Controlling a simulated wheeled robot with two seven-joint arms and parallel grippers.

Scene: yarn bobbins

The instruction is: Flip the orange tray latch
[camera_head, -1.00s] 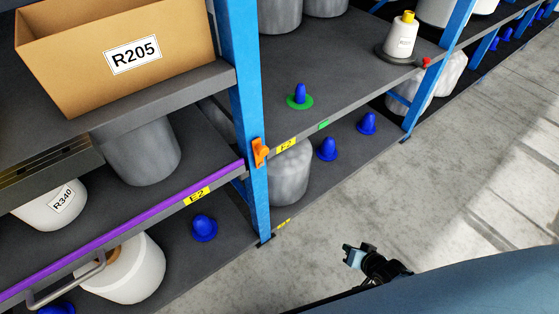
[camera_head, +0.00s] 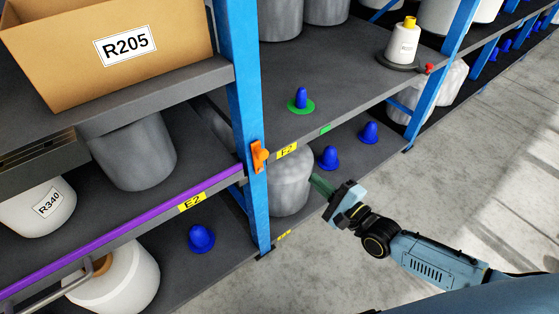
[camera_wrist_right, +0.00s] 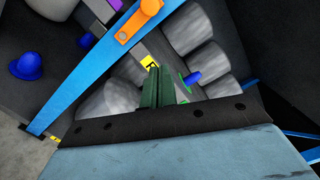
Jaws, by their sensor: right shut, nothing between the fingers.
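The orange latch (camera_head: 258,155) is on the blue shelf post (camera_head: 241,110), at the right end of the purple-edged shelf. It also shows at the top of the right wrist view (camera_wrist_right: 139,20), as a plate with a rounded knob. My right gripper (camera_head: 318,183) is to the right of the latch and apart from it, in front of a grey bobbin. Its green fingers (camera_wrist_right: 158,88) are shut together with nothing between them. They point up the wrist picture, below and right of the latch. My left gripper is not in view.
The purple-edged tray shelf (camera_head: 130,229) runs left from the post. A cardboard box R205 (camera_head: 165,50) sits above it. A grey wrapped bobbin (camera_head: 290,181) stands behind my fingers. Blue cones (camera_head: 329,158) are on the lower shelf. The floor (camera_head: 440,205) at right is clear.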

